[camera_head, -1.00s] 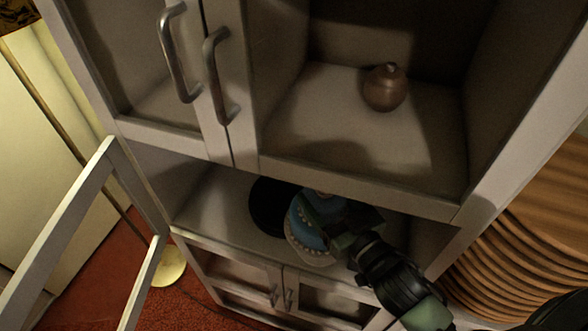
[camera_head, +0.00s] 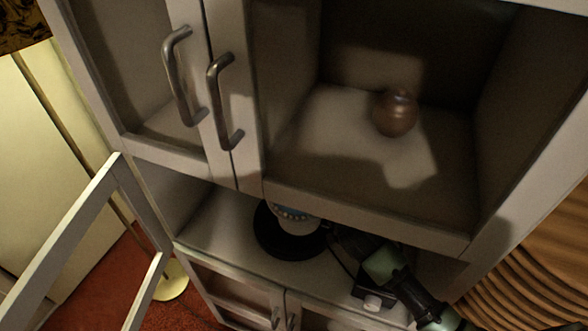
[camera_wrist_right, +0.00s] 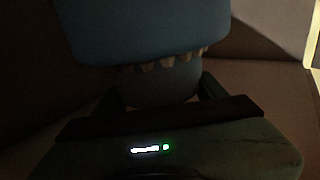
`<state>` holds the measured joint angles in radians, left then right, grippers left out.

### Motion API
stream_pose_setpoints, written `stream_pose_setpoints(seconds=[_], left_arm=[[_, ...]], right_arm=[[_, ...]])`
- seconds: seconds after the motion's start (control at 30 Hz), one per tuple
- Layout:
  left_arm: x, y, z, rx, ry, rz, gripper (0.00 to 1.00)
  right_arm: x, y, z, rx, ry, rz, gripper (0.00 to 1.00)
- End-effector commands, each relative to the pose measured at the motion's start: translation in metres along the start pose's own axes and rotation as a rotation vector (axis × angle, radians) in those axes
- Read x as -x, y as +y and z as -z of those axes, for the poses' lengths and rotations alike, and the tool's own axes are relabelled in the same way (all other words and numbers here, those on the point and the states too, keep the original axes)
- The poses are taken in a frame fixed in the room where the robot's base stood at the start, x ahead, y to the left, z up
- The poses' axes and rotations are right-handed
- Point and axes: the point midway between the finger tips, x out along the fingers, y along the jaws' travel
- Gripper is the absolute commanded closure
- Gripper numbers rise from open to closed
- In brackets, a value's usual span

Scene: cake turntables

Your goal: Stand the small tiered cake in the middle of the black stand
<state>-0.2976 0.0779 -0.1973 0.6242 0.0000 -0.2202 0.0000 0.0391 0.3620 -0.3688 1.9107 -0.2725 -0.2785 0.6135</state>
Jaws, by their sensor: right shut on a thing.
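The black stand (camera_head: 272,241) is a round dark disc on the open middle shelf of the cabinet, in the head view. The small tiered cake (camera_head: 292,212) is blue with pale beads and shows over the stand; the shelf above hides its top. I cannot tell whether its base touches the stand. My right gripper (camera_head: 332,236) reaches in from the right and is shut on the cake. In the right wrist view the fingers (camera_wrist_right: 158,98) lie on either side of the smaller tier, with the wide blue tier (camera_wrist_right: 145,30) beyond. My left gripper is out of view.
The upper compartment holds a round brown pot (camera_head: 396,113). Its floor edge (camera_head: 360,218) overhangs the middle shelf (camera_head: 215,225) closely. Closed doors with metal handles (camera_head: 226,103) are at upper left.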

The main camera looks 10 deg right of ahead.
Motion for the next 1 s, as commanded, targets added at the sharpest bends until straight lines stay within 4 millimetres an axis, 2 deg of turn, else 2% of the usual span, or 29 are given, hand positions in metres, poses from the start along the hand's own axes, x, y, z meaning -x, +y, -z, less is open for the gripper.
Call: stream_pose_setpoints(seconds=[0.1, 0.23, 0.37, 0.63, 1.0], left_arm=[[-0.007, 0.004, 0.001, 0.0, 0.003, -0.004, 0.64], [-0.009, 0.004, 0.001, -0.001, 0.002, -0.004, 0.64], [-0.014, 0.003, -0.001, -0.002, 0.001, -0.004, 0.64], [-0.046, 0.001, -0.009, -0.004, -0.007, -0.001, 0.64], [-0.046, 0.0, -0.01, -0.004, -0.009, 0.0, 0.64]], right_arm=[[-0.022, 0.0, 0.002, 0.001, 0.008, 0.001, 1.0], [-0.032, 0.0, 0.002, 0.0, 0.006, 0.001, 1.0], [-0.034, 0.0, -0.003, 0.0, 0.005, 0.001, 1.0], [-0.033, -0.001, -0.035, 0.001, 0.005, 0.002, 1.0], [-0.033, -0.001, -0.035, 0.0, 0.004, 0.001, 1.0]])
